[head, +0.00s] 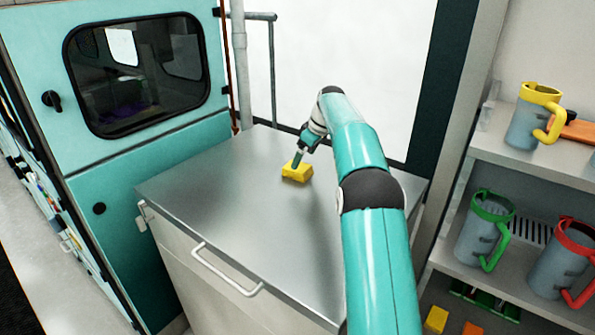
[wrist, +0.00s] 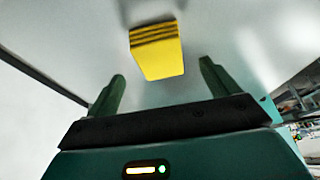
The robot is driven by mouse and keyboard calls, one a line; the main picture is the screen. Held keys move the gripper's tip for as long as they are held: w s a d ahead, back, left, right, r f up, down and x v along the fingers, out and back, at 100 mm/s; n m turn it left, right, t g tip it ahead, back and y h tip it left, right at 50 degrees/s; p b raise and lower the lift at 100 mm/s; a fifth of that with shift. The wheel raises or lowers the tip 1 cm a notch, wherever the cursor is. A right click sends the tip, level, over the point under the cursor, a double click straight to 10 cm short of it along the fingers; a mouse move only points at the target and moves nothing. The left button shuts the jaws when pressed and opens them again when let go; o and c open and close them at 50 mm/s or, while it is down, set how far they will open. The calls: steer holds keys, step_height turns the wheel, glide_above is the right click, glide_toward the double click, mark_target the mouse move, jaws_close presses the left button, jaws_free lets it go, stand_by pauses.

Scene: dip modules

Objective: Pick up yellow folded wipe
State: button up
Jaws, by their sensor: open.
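The yellow folded wipe (head: 297,172) lies on the grey metal top of a cabinet (head: 225,205) in the head view. In the wrist view the wipe (wrist: 158,52) shows its folded layers and sits ahead of the fingertips, roughly midway between them. My gripper (head: 298,160) is at the wipe in the head view, its tip overlapping the wipe's upper edge in the picture. In the wrist view my gripper (wrist: 162,70) has its two green fingers apart with nothing between them. Whether a finger touches the wipe cannot be told.
A teal cabinet with a dark window (head: 140,75) stands at the left. Shelves at the right hold jugs with yellow (head: 538,112), green (head: 485,230) and red (head: 565,262) rims. A yellow block (head: 436,319) lies low at the right. The metal top around the wipe is clear.

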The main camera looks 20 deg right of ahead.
mark_target(299, 167)
steer(key=x, duration=0.5)
steer(key=shift+w+f, duration=0.1)
steer(key=shift+f, duration=0.05)
steer(key=c, duration=1)
